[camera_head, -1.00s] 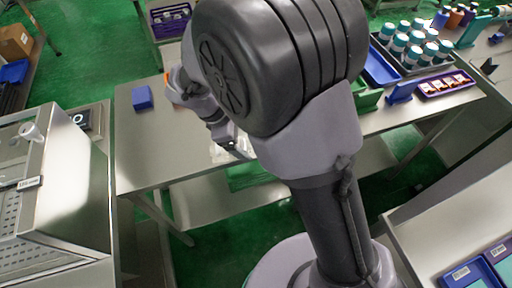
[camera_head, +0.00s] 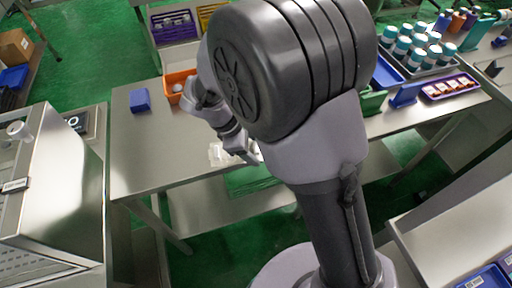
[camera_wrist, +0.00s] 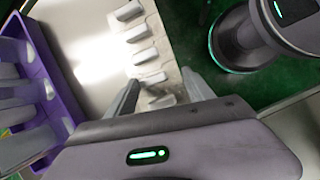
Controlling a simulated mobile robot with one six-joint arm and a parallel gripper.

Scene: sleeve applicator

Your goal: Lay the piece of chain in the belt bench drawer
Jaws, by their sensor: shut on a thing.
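The piece of chain (camera_wrist: 146,56) is a row of several pale, blocky links. In the wrist view it runs from the top edge down between my fingers. My gripper (camera_wrist: 160,80) is shut on its near end, though the exact contact is partly hidden by the fingers. In the head view the pale chain (camera_head: 220,154) shows at the front edge of the steel bench (camera_head: 150,165), beside my gripper (camera_head: 243,153), which is partly hidden by my arm. I cannot make out a drawer in either view.
A blue block (camera_head: 140,100) and an orange bin (camera_head: 178,84) stand on the bench. Blue-capped bottles (camera_head: 403,46) and a purple tray (camera_head: 448,88) are at the right. A steel machine (camera_head: 50,190) stands left. A purple holder (camera_wrist: 45,85) is close by in the wrist view.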

